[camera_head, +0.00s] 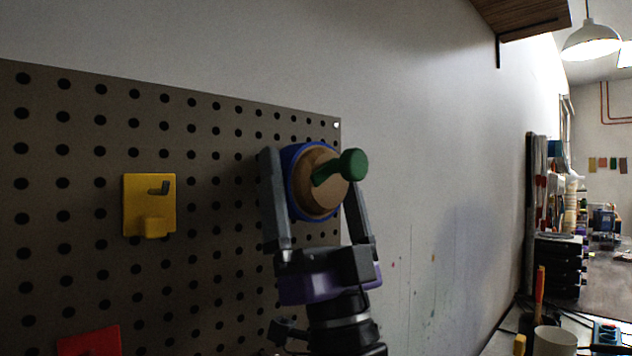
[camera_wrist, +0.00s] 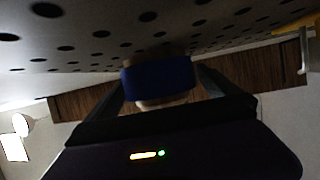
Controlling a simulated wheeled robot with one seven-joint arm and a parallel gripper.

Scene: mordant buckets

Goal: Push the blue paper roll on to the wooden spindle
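The blue paper roll (camera_head: 291,160) is in front of the pegboard near its right edge and shows as a blue ring around a tan wooden round (camera_head: 307,190), which seems to be the spindle. A green knob on a short green arm (camera_head: 353,164) sticks out in front of it. My gripper (camera_head: 311,168) has one finger on each side of the roll. In the wrist view the blue roll (camera_wrist: 158,76) sits between the fingertips, which appear to touch its sides. Tan material shows beyond both its edges. How far the roll is on the spindle is hidden.
The pegboard (camera_head: 85,130) carries a yellow hook plate (camera_head: 148,205) to the left and a red piece (camera_head: 88,342) at lower left. A wooden shelf (camera_head: 520,15) hangs high; a cluttered bench stands far right.

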